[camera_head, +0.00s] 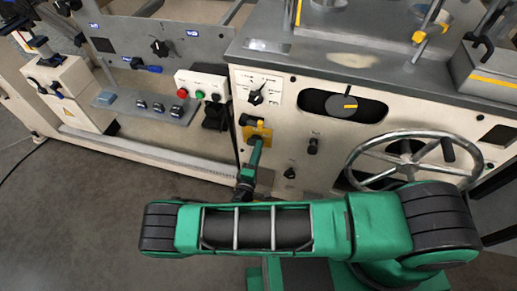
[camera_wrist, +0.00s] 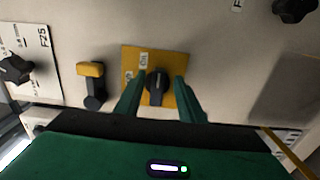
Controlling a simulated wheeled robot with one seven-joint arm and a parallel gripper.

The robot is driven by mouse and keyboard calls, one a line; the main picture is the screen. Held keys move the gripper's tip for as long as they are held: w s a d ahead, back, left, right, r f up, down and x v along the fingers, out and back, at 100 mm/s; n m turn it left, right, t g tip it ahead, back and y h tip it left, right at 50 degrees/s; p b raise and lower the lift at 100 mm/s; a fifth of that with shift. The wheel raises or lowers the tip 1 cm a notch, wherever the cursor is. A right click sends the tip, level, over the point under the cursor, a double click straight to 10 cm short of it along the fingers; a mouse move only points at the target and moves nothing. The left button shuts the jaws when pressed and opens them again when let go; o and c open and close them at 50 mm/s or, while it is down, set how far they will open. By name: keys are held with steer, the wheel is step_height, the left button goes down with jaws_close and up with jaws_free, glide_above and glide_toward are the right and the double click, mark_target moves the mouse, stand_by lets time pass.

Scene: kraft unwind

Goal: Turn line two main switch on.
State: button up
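The main switch is a black rotary knob (camera_wrist: 157,86) on a yellow plate (camera_wrist: 183,62) with small white labels; one at the top appears to read ON. The plate also shows in the head view (camera_head: 262,130) on the cream machine front, where the knob is hidden by my gripper (camera_head: 256,148). In the wrist view my gripper (camera_wrist: 158,88) has its two green fingers on either side of the knob, with a gap visible on each side. The knob's grip looks roughly upright in the wrist view, but its exact setting is hard to read.
A yellow-topped black lever (camera_wrist: 92,84) sits left of the plate. Above it in the head view is a dial (camera_head: 257,98). A push-button box (camera_head: 201,87) is to the left. A large handwheel (camera_head: 413,160) stands out on the right, near my arm.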

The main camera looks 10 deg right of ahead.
steer(key=v, duration=0.9)
steer(key=shift+s, duration=0.1)
